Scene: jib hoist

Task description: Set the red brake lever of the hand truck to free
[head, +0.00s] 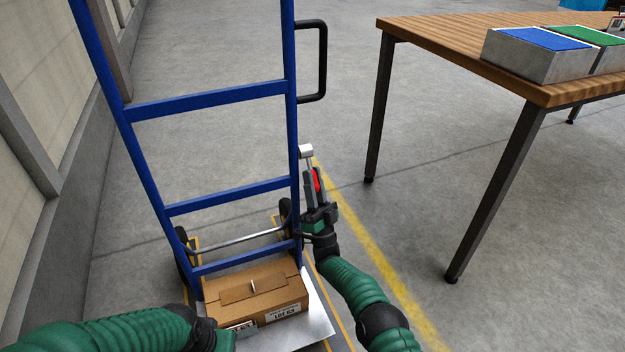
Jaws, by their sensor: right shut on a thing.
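The blue hand truck (225,97) stands upright at the left with a cardboard box (262,290) on its metal toe plate. The red brake lever (317,181) shows beside the truck's right upright, low down. My right gripper (314,182) is shut on the red lever, whose red part shows between the fingers.
A wooden table (450,50) with dark legs stands at the right, bearing metal bins with blue (545,39) and green (590,38) tops. A wall runs along the left. A yellow floor line (370,240) passes right of the truck. Floor between truck and table is clear.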

